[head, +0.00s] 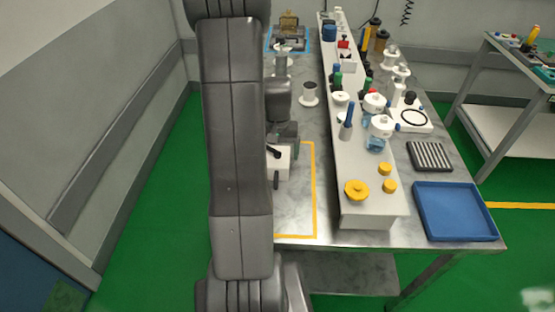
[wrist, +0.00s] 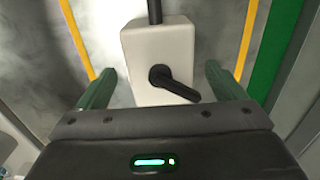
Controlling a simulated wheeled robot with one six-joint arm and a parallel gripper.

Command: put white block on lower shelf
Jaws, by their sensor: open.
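The white block (wrist: 148,55) stands on the metal tabletop between the yellow lines, with a black lever handle on its face and a black stub at its far end. In the head view the block (head: 281,168) is partly hidden behind my arm. My gripper (wrist: 156,85) is open, with one green finger on each side of the block's near part and gaps showing on both sides. In the head view my gripper (head: 284,150) is mostly hidden by the arm. The lower shelf (head: 345,272) shows under the near end of the table, mostly covered by the tabletop.
A raised white shelf (head: 365,208) with yellow knobs, bottles and fittings runs along the table, right of the block. A blue tray (head: 455,211) lies at the near right corner. A white cup-like fitting (head: 309,95) stands behind the block. Tabletop inside the yellow outline (head: 296,208) is clear nearby.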

